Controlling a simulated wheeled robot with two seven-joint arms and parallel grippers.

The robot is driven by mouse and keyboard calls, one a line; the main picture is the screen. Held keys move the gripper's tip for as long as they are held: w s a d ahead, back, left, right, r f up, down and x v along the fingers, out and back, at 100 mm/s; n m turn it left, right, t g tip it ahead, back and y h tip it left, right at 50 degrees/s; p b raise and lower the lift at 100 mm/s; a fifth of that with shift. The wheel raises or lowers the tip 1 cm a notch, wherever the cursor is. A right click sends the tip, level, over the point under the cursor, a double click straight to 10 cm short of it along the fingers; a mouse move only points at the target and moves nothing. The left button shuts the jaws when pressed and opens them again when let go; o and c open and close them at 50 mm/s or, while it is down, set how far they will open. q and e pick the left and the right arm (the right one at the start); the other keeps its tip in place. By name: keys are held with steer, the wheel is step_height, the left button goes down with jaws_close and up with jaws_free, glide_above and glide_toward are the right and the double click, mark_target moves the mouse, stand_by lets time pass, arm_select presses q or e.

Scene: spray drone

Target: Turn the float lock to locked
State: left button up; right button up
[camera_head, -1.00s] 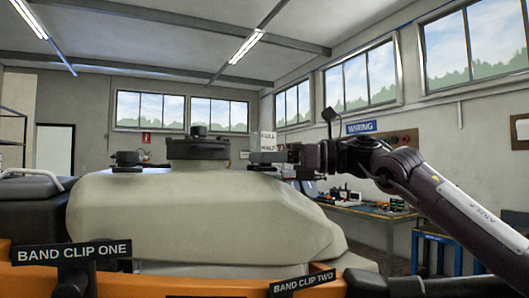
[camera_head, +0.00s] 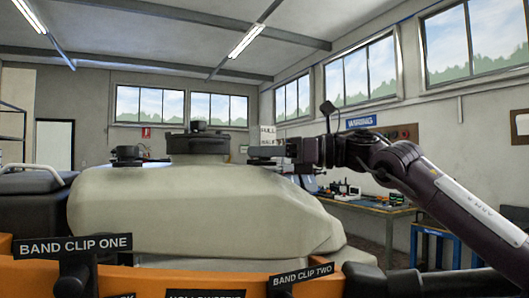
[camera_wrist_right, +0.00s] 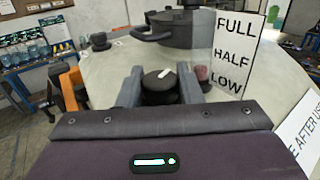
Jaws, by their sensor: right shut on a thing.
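A round black knob with a white pointer mark (camera_wrist_right: 160,84), which I take for the float lock, sits on top of the pale tank (camera_head: 200,212). In the right wrist view the mark slants up to the right. My right gripper (camera_wrist_right: 160,90) is shut on this knob, one grey finger on each side. In the head view my right gripper (camera_head: 272,153) is at the tank's right shoulder, level with its top; the knob is hidden there. No lock labels are readable. My left gripper is not in view.
A FULL/HALF/LOW sign (camera_wrist_right: 237,52) stands right beside the gripper. A large black lid (camera_wrist_right: 182,30) with a handle is just beyond. Another black knob (camera_head: 127,155) is at the tank's left. Orange band-clip panel (camera_head: 210,280) runs along the front.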

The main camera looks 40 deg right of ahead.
stand_by(0.8)
steer(key=o, duration=0.7)
steer(key=shift+c, duration=0.2)
steer(key=shift+s+d, duration=0.25)
steer(key=b+v, duration=0.2)
steer(key=v, duration=0.4)
steer(key=shift+s+d+b, duration=0.15)
steer(key=shift+s+b, duration=0.05)
steer(key=shift+b, duration=0.2)
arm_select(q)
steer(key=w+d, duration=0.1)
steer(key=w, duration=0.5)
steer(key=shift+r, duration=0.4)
arm_select(e)
steer(key=shift+s+d, duration=0.2)
steer(key=shift+s, duration=0.05)
